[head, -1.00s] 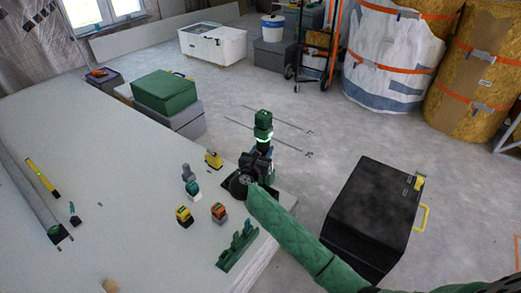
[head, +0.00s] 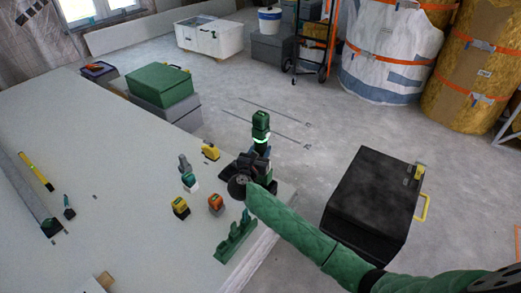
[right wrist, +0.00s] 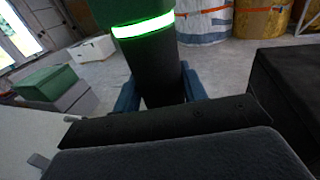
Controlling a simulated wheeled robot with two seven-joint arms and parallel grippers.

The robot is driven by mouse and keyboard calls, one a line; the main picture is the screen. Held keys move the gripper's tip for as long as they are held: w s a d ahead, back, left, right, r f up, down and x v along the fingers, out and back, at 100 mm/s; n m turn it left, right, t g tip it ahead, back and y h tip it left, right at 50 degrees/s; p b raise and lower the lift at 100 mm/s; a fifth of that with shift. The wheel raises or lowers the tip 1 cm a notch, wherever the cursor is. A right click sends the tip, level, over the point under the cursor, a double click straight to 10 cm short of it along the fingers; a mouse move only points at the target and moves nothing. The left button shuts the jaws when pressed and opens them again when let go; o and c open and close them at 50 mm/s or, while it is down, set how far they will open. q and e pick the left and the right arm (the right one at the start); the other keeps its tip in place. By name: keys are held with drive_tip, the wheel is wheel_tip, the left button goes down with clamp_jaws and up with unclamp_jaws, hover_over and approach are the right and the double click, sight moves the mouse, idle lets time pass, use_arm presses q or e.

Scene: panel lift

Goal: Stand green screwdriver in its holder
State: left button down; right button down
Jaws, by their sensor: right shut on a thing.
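The green screwdriver (head: 261,126) is upright, with a green top, a black body and a glowing green ring. It fills the upper middle of the right wrist view (right wrist: 143,58). My right gripper (head: 262,155) is shut on its black body; the blue fingers show on both sides in the right wrist view (right wrist: 160,92). The screwdriver's lower end is hidden behind my wrist. A green rack with upright parts (head: 235,238), which looks like the holder, stands near the table's right edge, in front of my wrist in the head view. My left gripper is not in view.
Small yellow and orange tools (head: 181,208) (head: 216,203) and a grey-green one (head: 188,178) stand left of my wrist on the pale table (head: 110,170). A black case (head: 375,205) stands right of my arm. The table's middle is clear.

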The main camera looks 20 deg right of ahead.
drive_tip(key=shift+f, duration=0.2)
idle(0.8)
drive_tip(key=shift+f+b, duration=0.25)
drive_tip(key=shift+b, duration=0.1)
idle(0.4)
drive_tip(key=shift+f, duration=0.1)
drive_tip(key=shift+f, duration=0.1)
idle(0.7)
drive_tip(key=shift+f+b, duration=1.75)
drive_tip(key=shift+f, duration=0.45)
idle(0.4)
drive_tip(key=shift+f+b, duration=0.25)
drive_tip(key=shift+b, duration=0.1)
idle(0.9)
unclamp_jaws()
drive_tip(key=shift+f, duration=0.15)
